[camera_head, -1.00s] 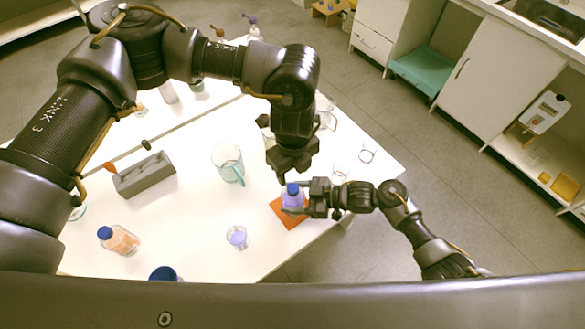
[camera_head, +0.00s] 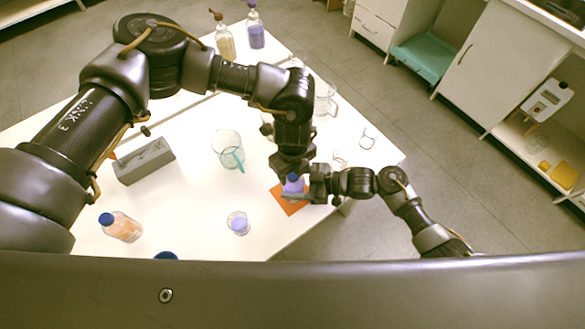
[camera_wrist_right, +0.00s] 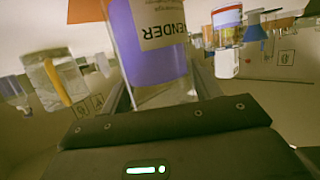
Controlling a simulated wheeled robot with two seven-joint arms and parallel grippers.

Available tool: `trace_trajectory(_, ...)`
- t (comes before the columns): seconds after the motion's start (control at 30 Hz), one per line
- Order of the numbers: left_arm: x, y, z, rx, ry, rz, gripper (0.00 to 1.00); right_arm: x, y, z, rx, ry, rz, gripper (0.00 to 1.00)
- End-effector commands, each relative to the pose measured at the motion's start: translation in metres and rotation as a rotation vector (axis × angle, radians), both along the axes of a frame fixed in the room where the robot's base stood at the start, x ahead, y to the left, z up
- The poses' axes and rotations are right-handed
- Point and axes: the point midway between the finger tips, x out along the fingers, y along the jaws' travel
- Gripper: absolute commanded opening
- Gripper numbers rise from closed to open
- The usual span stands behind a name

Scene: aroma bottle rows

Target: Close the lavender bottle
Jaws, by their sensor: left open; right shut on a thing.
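The lavender bottle (camera_head: 294,188), with purple liquid, stands over an orange mat (camera_head: 284,202) near the table's front right edge. My right gripper (camera_head: 298,195) is shut on its body from the right. In the right wrist view the bottle (camera_wrist_right: 155,55) is held between the fingers, its label ending in "ENDER"; its top is out of frame. My left gripper (camera_head: 292,172) is open, pointing down right over the bottle's top. A blue cap shows partly at the bottle's top under the left fingers; whether it is seated I cannot tell.
A glass beaker (camera_head: 227,148) and a grey block (camera_head: 145,161) are farther back. Glasses (camera_head: 366,138) lie at the right edge.

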Motion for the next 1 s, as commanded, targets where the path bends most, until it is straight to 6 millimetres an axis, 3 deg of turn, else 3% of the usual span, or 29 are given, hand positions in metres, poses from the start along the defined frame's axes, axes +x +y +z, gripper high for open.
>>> trace_trajectory(0.1,-0.0001,-0.0001,0.0001,0.0,0.0,0.0,0.47,0.0004,-0.0001,0.0001,0.0,-0.001,-0.001,0.0)
trace_trajectory(0.43,-0.0001,0.0,0.0002,-0.001,0.001,0.0,0.04,0.0005,-0.0002,0.0,0.0,-0.001,-0.001,0.0)
trace_trajectory(0.63,-0.0002,0.0001,0.0002,0.0,0.001,-0.005,0.04,0.0005,-0.0003,0.0001,0.0,-0.001,-0.001,0.0)
trace_trajectory(0.67,-0.0002,0.0001,0.0002,0.0,0.001,-0.005,0.32,0.0005,-0.0003,0.0001,0.0,-0.001,-0.001,0.0)
trace_trajectory(0.7,-0.0002,0.0001,0.0002,0.0,0.001,-0.005,0.37,0.0005,-0.0003,0.0001,0.0,0.0,-0.001,0.0)
trace_trajectory(0.83,-0.0002,0.0001,0.0002,-0.001,0.001,-0.005,0.55,0.0005,-0.0003,0.0001,0.0,-0.001,-0.001,0.0)
trace_trajectory(1.0,-0.0001,0.0,0.0002,-0.001,0.001,-0.005,0.56,0.0005,-0.0003,0.0001,0.0,-0.001,-0.001,0.0)
